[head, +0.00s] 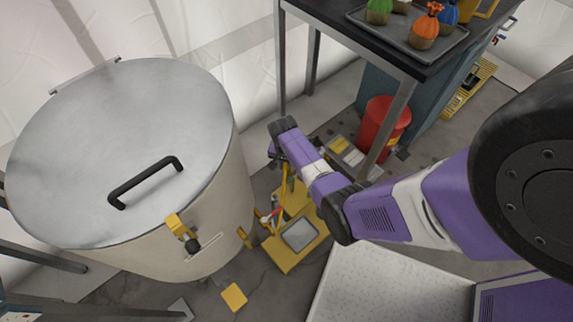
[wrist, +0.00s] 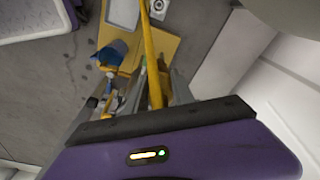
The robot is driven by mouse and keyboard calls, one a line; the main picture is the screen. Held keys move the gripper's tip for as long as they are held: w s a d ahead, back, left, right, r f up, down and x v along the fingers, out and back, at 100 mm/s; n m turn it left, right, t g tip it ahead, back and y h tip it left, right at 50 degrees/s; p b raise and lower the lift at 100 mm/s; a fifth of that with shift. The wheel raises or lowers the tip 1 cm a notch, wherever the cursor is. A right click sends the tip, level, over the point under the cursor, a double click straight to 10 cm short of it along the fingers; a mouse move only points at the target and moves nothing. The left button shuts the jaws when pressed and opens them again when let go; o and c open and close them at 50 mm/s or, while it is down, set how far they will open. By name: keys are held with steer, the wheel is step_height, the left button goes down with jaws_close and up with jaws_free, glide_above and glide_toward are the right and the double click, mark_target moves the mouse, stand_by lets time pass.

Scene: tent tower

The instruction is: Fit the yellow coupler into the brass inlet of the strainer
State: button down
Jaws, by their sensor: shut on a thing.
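My gripper (wrist: 153,88) is at the end of the purple arm, above the yellow stand, and shows in the head view (head: 279,163) only in part. In the wrist view its grey fingers are shut around a long yellow piece like a hose (wrist: 151,45), which I take to belong to the yellow coupler. The coupler's end is hidden between the fingers. Just left of the fingers is a blue cup-like body (wrist: 112,52) with brass-coloured parts (wrist: 125,73), possibly the strainer and its inlet. I cannot tell whether coupler and inlet touch.
A large lidded vat (head: 130,150) stands at the left, with a yellow bracket (head: 176,224) on its side. The yellow stand (head: 285,257) is beside it on the floor. A dark table (head: 365,42) with a tray, and a red bucket (head: 383,124), stand behind the arm.

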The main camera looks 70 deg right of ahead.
mark_target(286, 164)
steer(key=shift+f+b, duration=0.4)
steer(key=shift+f, duration=0.15)
steer(key=c, duration=1)
jaws_free()
steer(key=shift+r, duration=0.1)
steer(key=r, duration=0.2)
steer(key=r+p, duration=0.1)
steer(key=r, duration=0.2)
steer(key=a+r+p, duration=0.1)
steer(key=r, duration=0.1)
steer(key=shift+r, duration=0.3)
